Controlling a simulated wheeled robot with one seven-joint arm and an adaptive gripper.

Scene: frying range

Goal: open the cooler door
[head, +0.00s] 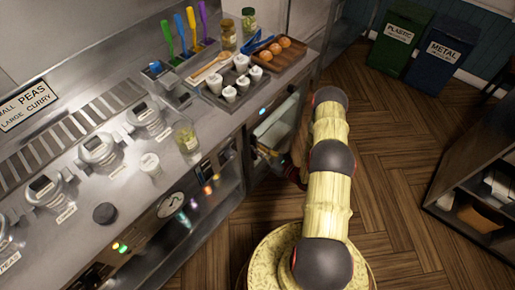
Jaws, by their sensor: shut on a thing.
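The cooler sits under the steel counter, near the middle of the head view. Its pale door (277,121) shows below the counter edge, left of my arm, and seems to stand out from the cabinet front. How wide the gap is I cannot tell. My gripper (268,153) is low at the door's near edge, small and partly hidden by my arm. It is shut on the door's handle, though the fingers and the handle are hard to make out.
The steel counter (120,235) holds labelled canisters, a tray of white cups (236,86) and a wooden board (282,58). Green and dark blue bins (440,52) stand at the back right. A dark shelf unit (478,170) is at right. The wooden floor (395,180) between is clear.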

